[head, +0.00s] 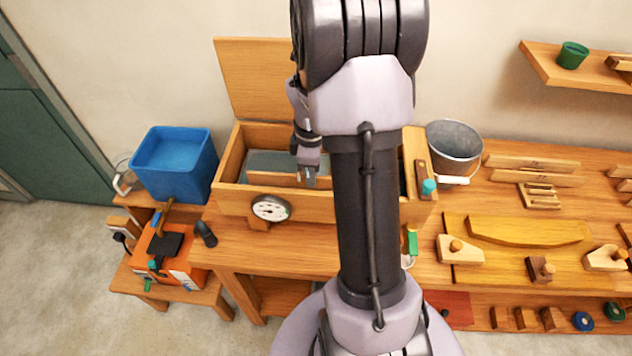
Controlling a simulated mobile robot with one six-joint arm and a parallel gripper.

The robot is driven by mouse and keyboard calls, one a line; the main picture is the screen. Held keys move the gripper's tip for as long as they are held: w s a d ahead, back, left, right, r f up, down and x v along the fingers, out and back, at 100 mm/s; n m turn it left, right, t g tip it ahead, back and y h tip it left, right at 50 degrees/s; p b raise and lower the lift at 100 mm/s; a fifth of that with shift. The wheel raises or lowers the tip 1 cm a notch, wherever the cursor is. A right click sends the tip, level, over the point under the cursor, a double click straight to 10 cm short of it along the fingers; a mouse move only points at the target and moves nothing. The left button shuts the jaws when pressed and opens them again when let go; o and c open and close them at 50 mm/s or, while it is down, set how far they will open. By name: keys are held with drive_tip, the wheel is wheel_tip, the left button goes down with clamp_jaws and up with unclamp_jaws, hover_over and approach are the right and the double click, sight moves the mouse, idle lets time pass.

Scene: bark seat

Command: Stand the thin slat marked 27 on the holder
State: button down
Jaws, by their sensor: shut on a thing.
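My gripper (308,172) reaches down into an open wooden box (320,207) on the bench. It is shut on a thin wooden slat (272,180), which lies level across the inside of the box. My arm hides the slat's right part, and no number can be read on it. A small slotted wooden block (540,196), which may be the holder, sits on the bench at the right. Two long wooden slats (530,164) lie or stand behind it; their marks are too small to read.
The box's lid (262,75) stands open behind it, and a round dial (271,208) is at its front. A metal bucket (454,150) stands right of the box. A blue bin (172,160) is at left. A curved yellow wooden piece (528,231) lies at right.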

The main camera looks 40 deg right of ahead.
idle(0.4)
wheel_tip(320, 180, up, 13)
drive_tip(key=p, duration=1.1)
drive_tip(key=shift+r, duration=0.1)
